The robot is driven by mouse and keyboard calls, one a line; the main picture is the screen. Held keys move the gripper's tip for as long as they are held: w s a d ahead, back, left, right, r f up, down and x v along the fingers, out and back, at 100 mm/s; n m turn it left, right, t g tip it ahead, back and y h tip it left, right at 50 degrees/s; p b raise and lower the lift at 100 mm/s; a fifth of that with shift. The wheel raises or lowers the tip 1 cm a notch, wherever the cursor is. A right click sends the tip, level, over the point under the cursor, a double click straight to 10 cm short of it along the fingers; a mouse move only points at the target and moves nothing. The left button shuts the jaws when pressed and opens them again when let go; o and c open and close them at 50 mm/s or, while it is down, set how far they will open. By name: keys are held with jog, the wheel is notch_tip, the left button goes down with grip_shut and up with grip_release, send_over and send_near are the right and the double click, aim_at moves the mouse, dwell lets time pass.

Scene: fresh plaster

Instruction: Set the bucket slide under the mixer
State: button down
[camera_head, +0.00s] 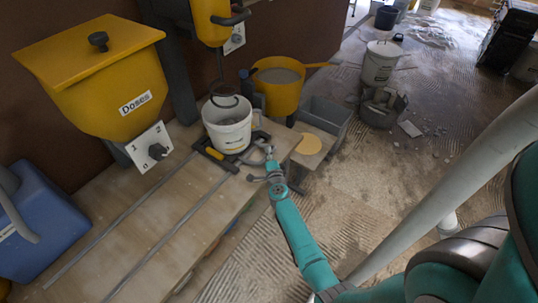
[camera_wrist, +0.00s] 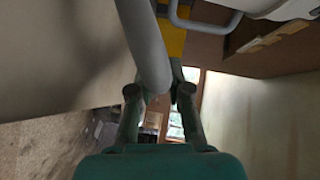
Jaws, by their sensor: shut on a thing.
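The bucket slide (camera_head: 229,163), a dark frame with a yellow part, sits at the far right end of the bench rails. A white bucket (camera_head: 228,132) stands upright on it. The yellow mixer (camera_head: 212,22) is on the wall above, and its whisk (camera_head: 223,99) hangs at the bucket's mouth; I cannot tell how deep it reaches. My gripper (camera_head: 271,161) is at the slide's right side, shut on its grey handle. In the wrist view the grey handle (camera_wrist: 146,45) runs between the fingers of my gripper (camera_wrist: 158,92).
A yellow hopper marked "Doses" (camera_head: 95,75) hangs left over the rails (camera_head: 160,235). A blue box (camera_head: 38,225) is at the bench's left. A yellow tub (camera_head: 276,95) and a grey bin (camera_head: 328,117) stand behind the slide. Floor at right holds rubble and a bucket (camera_head: 380,65).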

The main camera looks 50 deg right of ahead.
jog(key=c, duration=1.1)
grip_release()
jog(key=shift+d, duration=0.25)
jog(key=shift+s+a, duration=0.1)
jog(key=shift+a, duration=0.05)
jog(key=shift+s+a, duration=0.2)
jog(key=v, duration=1.1)
jog(key=shift+s+a, duration=0.1)
jog(key=shift+a, duration=0.05)
